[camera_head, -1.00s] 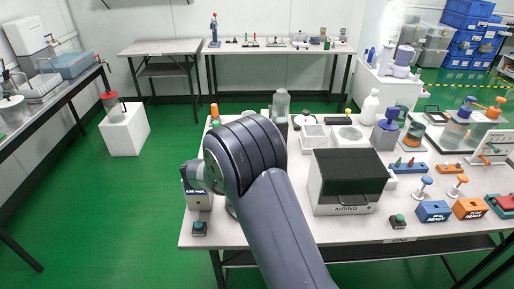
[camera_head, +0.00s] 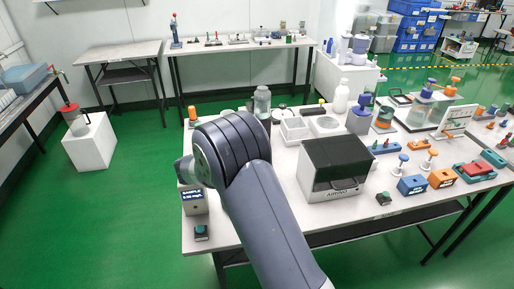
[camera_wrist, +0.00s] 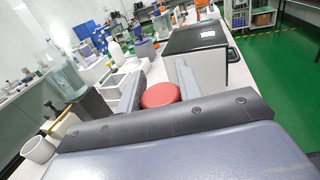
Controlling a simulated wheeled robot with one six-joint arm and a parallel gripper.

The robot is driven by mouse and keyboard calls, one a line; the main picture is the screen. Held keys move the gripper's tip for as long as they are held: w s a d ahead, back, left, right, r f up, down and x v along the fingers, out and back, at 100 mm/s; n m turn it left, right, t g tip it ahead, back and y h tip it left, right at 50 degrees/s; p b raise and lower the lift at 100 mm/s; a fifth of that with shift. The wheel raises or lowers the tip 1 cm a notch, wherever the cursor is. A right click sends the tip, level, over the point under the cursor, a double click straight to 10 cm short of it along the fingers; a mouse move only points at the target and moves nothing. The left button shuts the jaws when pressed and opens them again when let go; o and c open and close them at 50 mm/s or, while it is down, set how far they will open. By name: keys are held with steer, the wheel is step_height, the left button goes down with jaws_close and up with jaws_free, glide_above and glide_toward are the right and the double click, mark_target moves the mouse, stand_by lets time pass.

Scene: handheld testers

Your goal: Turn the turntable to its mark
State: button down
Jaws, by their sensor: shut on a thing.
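In the wrist view my gripper (camera_wrist: 157,82) has its two grey fingers on either side of a red round piece (camera_wrist: 161,96), shut on it. The lower part of the red piece is hidden behind my wrist. In the head view my arm covers the gripper and whatever it holds. I cannot make out a turntable or its mark for certain in either view.
A black-topped white box (camera_head: 337,167) stands on the table right of my arm. A display box (camera_head: 195,201) and a small teal-button box (camera_head: 201,232) are at the left edge. White trays (camera_head: 294,130) and bottles stand behind.

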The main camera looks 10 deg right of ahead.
steer(key=c, duration=1)
jaws_free()
steer(key=v, duration=1)
steer(key=shift+a+b, duration=0.35)
steer(key=shift+s, duration=0.15)
steer(key=x, duration=1)
steer(key=shift+d+p, duration=0.25)
steer(key=shift+p, duration=0.05)
steer(key=shift+d, duration=0.2)
